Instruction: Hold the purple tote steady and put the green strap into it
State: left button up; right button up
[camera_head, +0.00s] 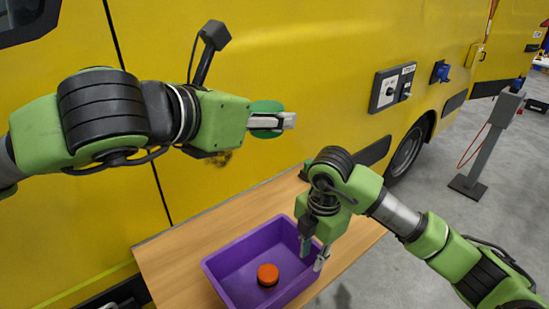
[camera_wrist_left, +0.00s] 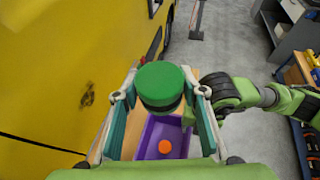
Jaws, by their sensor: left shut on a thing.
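The green strap (camera_head: 267,118) is a round roll. My left gripper (camera_head: 275,121) is shut on it and holds it up in front of the yellow vehicle, above and beyond the tote. In the left wrist view the strap (camera_wrist_left: 161,82) sits between both fingers. The purple tote (camera_head: 230,249) stands on the wooden table; it also shows below the strap in the left wrist view (camera_wrist_left: 190,143). My right gripper (camera_head: 313,256) points down at the tote's right wall, its fingers apart, one on the inner side and one outside. Contact with the wall cannot be told.
An orange roll (camera_head: 268,275) lies in the tote, with bare floor around it. The wooden table (camera_head: 175,258) stands close along the yellow vehicle (camera_head: 300,60). A grey post (camera_head: 483,150) stands on the floor at the right.

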aim_at(305, 288)
pick_arm(q)
jog(key=shift+w+a+m+g+h, duration=0.25)
jog(key=shift+w+m+g+h, duration=0.15)
jog(key=shift+w, duration=0.15)
pick_arm(e)
jog(key=shift+f, duration=0.45)
pick_arm(q)
notch_tip(305, 288, down, 28)
jog(key=m+g+h, duration=0.4)
jog(key=m+g, duration=0.3)
jog(key=m, duration=0.1)
jog(key=shift+s+a+r+g, duration=0.15)
jog(key=shift+s+a+g, duration=0.05)
jog(key=shift+g, duration=0.2)
pick_arm(e)
jog(key=f, duration=1.1)
jog(key=shift+w+a, duration=0.2)
jog(key=shift+w, duration=0.1)
grip_shut()
